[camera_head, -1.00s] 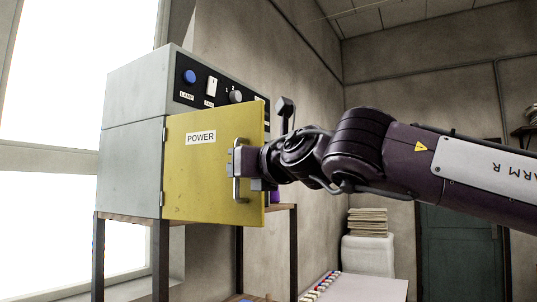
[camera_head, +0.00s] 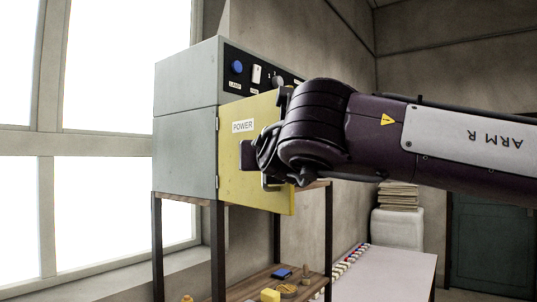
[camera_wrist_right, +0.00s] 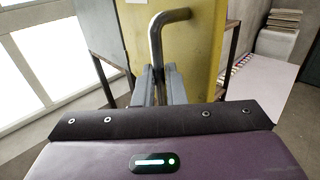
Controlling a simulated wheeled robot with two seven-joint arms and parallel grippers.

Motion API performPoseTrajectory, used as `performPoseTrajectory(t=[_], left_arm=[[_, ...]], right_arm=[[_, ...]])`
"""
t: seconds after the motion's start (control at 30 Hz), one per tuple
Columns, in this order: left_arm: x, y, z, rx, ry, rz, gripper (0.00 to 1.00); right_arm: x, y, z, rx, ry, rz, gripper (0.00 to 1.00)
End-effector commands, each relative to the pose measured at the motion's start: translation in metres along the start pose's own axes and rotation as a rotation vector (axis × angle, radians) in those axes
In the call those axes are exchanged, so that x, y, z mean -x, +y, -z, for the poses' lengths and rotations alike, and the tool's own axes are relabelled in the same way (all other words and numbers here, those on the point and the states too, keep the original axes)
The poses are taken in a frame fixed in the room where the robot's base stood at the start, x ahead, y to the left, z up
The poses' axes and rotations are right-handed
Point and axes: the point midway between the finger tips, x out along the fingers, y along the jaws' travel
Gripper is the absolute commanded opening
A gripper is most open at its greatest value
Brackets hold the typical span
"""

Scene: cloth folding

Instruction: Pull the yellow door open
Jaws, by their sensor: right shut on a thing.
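The yellow door (camera_head: 232,185), labelled POWER, hangs on the grey cabinet (camera_head: 185,135) and is hinged at its left edge. It stands ajar, its free edge swung out from the cabinet front. My right gripper is in front of the door in the head view, largely hidden behind its own wrist. In the right wrist view its fingers (camera_wrist_right: 158,85) are shut on the lower part of the metal bar handle (camera_wrist_right: 157,40). The handle is mostly covered by my arm in the head view. My left gripper is not in view.
The cabinet's control panel (camera_head: 262,75) has a blue button and switches. Its dark-legged stand has a lower shelf (camera_head: 250,286) with small objects. A light table (camera_head: 385,270) stands to the right, with a white container (camera_head: 397,232) behind it. A window is at the left.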

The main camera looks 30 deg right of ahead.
Motion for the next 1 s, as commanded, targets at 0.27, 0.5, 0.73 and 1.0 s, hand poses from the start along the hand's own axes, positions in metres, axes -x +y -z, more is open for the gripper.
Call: performPoseTrajectory(t=[0.27, 0.5, 0.73, 1.0], left_arm=[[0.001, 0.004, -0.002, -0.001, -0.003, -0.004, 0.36], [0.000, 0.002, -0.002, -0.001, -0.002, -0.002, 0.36], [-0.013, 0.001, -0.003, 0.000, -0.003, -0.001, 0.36], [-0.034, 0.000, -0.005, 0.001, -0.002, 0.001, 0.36]], right_arm=[[0.001, 0.001, -0.008, -0.007, -0.017, -0.004, 0.29], [0.001, 0.000, -0.005, -0.004, -0.011, -0.002, 0.32], [0.017, 0.002, -0.001, -0.004, -0.013, -0.004, 0.32], [0.061, 0.004, -0.001, -0.003, -0.013, -0.005, 0.32]])
